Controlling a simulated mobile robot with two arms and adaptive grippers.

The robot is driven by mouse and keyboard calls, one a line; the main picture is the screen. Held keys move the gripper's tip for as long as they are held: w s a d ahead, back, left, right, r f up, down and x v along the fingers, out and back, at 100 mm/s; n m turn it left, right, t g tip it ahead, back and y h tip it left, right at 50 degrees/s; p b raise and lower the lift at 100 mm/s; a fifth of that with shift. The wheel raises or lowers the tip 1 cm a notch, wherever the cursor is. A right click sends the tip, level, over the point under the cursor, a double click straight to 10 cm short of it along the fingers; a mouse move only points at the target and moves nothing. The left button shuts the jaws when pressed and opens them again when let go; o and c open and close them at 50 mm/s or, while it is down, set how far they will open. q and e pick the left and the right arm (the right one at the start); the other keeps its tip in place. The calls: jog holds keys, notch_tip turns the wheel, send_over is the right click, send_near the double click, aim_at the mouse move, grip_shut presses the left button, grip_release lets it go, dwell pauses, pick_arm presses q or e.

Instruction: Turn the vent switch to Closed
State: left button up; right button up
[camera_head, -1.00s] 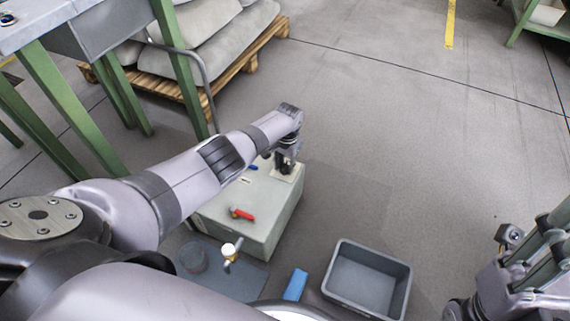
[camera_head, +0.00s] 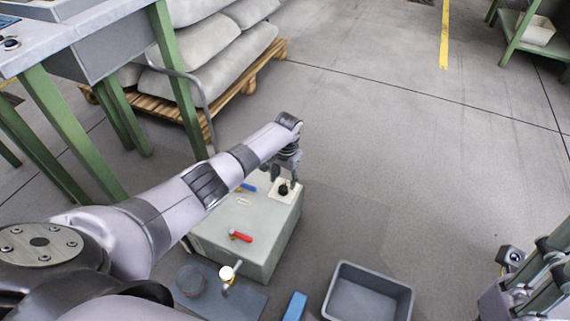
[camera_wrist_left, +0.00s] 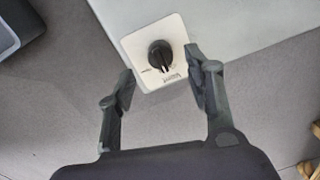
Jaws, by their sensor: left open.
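The vent switch is a black rotary knob (camera_head: 283,189) on a white square plate at the far end of a grey-green box's top (camera_head: 220,221). In the left wrist view the knob (camera_wrist_left: 160,57) stands roughly upright in the picture, and its plate has small lettering, with a position mark too small to read. My left gripper (camera_head: 285,174) is open just above the plate. In the wrist view its fingertips (camera_wrist_left: 159,66) lie on either side of the knob, apart from it.
The box also carries a red-handled valve (camera_head: 241,236) and a blue one (camera_head: 248,187). A grey bin (camera_head: 368,292) and a blue block (camera_head: 295,306) are nearby.

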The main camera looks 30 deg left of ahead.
aim_at(285, 189)
pick_arm(q)
notch_tip(285, 189, up, 8)
jog(key=shift+d, duration=0.15)
jog(key=shift+f, duration=0.1)
dwell(0.4)
